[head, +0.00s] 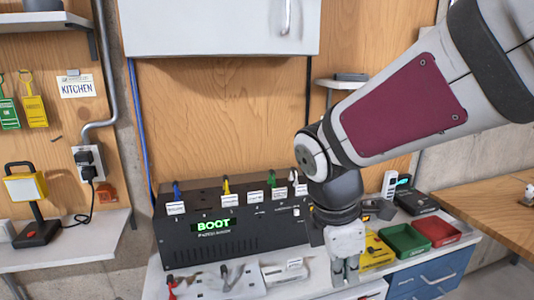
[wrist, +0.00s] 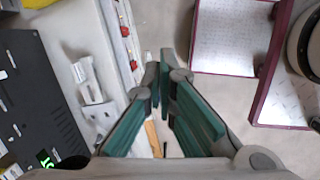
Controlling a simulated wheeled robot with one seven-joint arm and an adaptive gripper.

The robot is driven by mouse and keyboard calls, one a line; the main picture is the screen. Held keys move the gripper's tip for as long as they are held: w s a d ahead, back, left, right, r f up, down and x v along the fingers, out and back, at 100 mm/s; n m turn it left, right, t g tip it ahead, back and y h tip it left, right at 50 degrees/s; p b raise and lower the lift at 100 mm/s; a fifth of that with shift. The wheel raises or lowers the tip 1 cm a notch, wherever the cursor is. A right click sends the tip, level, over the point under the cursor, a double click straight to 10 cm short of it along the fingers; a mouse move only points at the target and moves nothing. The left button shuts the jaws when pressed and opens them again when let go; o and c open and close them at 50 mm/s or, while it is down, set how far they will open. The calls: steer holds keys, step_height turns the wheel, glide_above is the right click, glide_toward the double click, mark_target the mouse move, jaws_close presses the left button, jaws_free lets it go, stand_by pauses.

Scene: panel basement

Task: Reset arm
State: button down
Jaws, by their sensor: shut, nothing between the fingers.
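My gripper (head: 345,270) hangs down at the front of the white bench, right of the black panel box. In the wrist view my gripper (wrist: 163,85) shows its green-padded fingers brought together, with nothing held. My arm reaches in from the upper right. The black panel box (head: 235,235) stands on the bench with a lit green BOOT display (head: 213,225) and several small coloured switches along its top. Part of the box also shows at the left of the wrist view (wrist: 40,90), apart from the fingers.
Green (head: 404,240) and red (head: 437,230) trays and a yellow item (head: 375,252) lie right of my gripper. Blue drawers (head: 430,280) are below. A white cabinet (head: 220,25) hangs above the box. A yellow lamp-like device (head: 27,188) stands on the left shelf. A wooden table (head: 490,205) is at right.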

steer(key=s+d+r+m+t+y, duration=0.1)
steer(key=s+d+r+m+t, duration=0.1)
steer(key=m, duration=0.7)
steer(key=s+d+r+m+t+y, duration=0.1)
steer(key=s+d+r+m, duration=0.3)
steer(key=s+m, duration=0.4)
steer(key=shift+s+r+m+t+y, duration=0.2)
steer(key=shift+r+m+t+y, duration=0.1)
steer(key=shift+r+m+t, duration=0.55)
steer(key=shift+d, duration=0.15)
